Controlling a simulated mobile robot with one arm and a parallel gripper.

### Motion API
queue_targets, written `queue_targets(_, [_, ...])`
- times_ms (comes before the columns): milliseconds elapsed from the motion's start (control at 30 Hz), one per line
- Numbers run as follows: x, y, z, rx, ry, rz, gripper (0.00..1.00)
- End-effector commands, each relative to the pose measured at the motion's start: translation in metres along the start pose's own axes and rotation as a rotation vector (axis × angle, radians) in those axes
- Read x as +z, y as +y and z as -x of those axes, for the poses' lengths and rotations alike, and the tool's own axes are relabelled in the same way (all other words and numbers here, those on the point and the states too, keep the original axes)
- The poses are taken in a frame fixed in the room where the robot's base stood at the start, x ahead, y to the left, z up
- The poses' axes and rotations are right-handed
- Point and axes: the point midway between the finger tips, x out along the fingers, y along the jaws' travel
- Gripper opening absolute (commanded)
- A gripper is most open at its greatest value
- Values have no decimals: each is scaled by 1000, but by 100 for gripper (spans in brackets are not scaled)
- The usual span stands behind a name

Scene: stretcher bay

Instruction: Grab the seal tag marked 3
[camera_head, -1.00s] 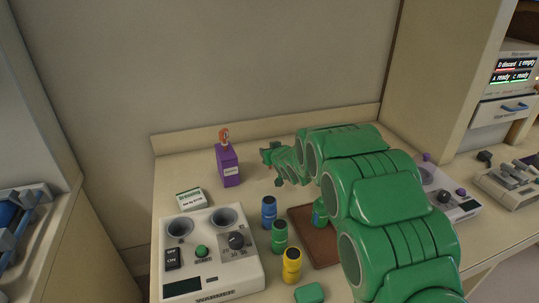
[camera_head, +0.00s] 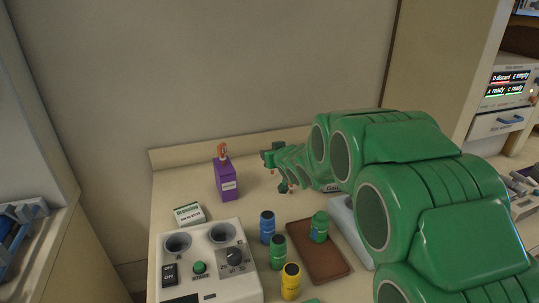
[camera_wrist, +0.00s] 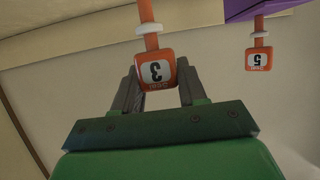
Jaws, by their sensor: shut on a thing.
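In the wrist view, an orange-framed seal tag marked 3 (camera_wrist: 156,72) sits between the two fingers of my gripper (camera_wrist: 158,84), which are shut on it. Its orange strap runs up past a white collar to the top edge. A second orange tag, marked 5 (camera_wrist: 258,60), hangs apart to the right, near a purple surface. In the head view, my gripper (camera_head: 270,160) is above the back of the counter, right of the purple box (camera_head: 228,181). An orange tag (camera_head: 222,151) shows on top of that box; its number is unreadable there. The held tag cannot be made out clearly there.
A white device (camera_head: 208,252) with two funnels stands front left, with a green-and-white packet (camera_head: 189,216) behind it. Blue (camera_head: 267,226), green (camera_head: 278,252) and yellow (camera_head: 290,281) bottles stand beside it. A brown tray (camera_head: 325,265) holds a green bottle (camera_head: 320,227).

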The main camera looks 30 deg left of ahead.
Motion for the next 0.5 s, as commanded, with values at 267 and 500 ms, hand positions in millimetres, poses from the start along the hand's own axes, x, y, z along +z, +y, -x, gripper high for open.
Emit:
queue_targets(267, [-2, -6, 39, 0, 3, -1, 13])
queue_targets(500, [-4, -10, 59, 0, 3, 0, 13])
